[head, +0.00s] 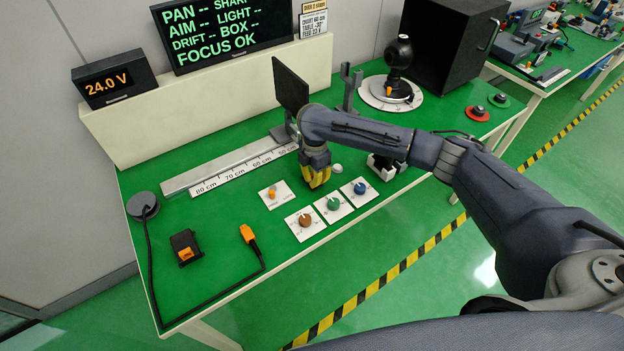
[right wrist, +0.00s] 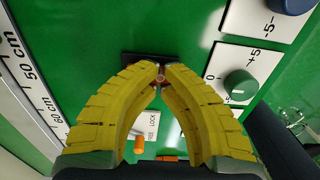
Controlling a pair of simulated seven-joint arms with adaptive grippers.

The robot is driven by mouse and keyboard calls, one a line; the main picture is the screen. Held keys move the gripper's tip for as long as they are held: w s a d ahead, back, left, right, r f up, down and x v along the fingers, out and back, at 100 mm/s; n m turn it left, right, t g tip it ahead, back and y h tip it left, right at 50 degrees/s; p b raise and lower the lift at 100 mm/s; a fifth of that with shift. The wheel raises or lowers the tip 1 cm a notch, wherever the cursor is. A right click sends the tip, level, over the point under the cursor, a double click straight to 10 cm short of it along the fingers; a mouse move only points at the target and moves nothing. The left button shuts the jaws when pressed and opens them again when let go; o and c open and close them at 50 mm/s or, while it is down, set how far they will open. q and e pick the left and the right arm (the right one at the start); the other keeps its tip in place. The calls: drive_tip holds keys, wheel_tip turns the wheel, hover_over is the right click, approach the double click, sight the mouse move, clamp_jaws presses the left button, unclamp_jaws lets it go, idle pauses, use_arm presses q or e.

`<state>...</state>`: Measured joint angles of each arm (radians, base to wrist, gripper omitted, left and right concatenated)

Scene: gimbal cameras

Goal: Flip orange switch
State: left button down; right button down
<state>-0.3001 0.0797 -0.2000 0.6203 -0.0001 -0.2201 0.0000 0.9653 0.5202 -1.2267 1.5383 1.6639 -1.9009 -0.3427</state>
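The orange switch (head: 271,193) is a small orange lever on a white plate marked FREE and LOCK. It sits on the green table, left of my right gripper. In the right wrist view the orange lever (right wrist: 139,145) shows low in the picture, between the yellow fingers, beside its label. My right gripper (head: 317,180) points down over the table, to the right of the switch plate and apart from it. Its yellow fingertips (right wrist: 160,74) come together in front of a small dark piece; I see nothing clearly held. My left gripper is not in view.
Brown (head: 305,220), green (head: 333,203) and blue (head: 360,188) knobs on white plates stand near the front edge. A ruled rail (head: 235,168) runs behind. An orange-ended cable (head: 248,235) and black box (head: 185,246) lie at left.

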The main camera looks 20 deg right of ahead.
drive_tip(key=shift+r, duration=3.45)
